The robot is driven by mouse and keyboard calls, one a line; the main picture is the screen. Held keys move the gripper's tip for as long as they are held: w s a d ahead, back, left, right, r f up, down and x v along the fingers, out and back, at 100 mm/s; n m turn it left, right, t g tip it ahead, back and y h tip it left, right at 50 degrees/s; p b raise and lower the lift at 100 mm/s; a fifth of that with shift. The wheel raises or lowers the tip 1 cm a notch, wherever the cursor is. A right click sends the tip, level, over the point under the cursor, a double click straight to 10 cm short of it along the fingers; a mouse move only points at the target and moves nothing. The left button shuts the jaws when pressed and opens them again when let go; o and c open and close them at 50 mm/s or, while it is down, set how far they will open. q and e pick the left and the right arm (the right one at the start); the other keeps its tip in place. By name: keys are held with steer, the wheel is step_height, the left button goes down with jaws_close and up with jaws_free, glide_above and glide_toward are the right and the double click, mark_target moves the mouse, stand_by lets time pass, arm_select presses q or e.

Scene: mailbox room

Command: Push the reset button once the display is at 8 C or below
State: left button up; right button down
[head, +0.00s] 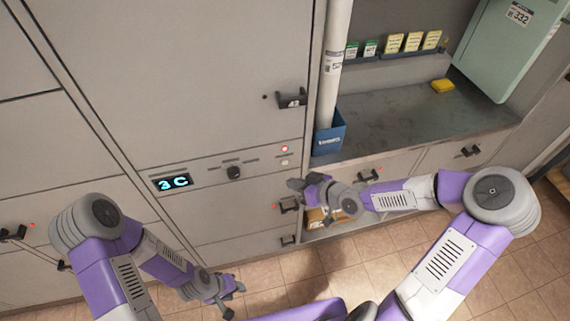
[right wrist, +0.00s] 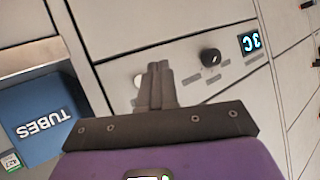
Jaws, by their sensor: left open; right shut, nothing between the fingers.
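The display (head: 173,183) on the cabinet panel reads 3 C in cyan. It also shows, turned over, in the right wrist view (right wrist: 250,42). To its right on the panel are a round red-lit spot (head: 284,149) and a small pale button (head: 285,162) below it; I cannot read which is labelled reset. My right gripper (head: 295,186) is shut and empty, a little below them in the head view. In the right wrist view its fingertips (right wrist: 158,66) point at the panel, beside a pale round part (right wrist: 139,80); contact cannot be told. My left gripper (head: 233,299) is open and empty, low over the floor.
A dark knob (head: 234,172) sits between display and buttons. A door handle (head: 291,101) marked 42 juts out above. A blue bin (head: 329,138) labelled TUBES holds a white tube on the grey counter (head: 400,117) at right. Drawer handles (head: 288,205) lie close to my right gripper.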

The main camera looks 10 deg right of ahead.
mark_target(285, 161)
steer(key=shift+w+a, duration=0.1)
steer(key=shift+w, duration=2)
steer(key=shift+w, duration=0.2)
steer(key=shift+w+p, duration=0.25)
steer(key=shift+p, duration=0.05)
steer(key=shift+w, duration=0.4)
stand_by(0.8)
steer(key=shift+s, duration=0.85)
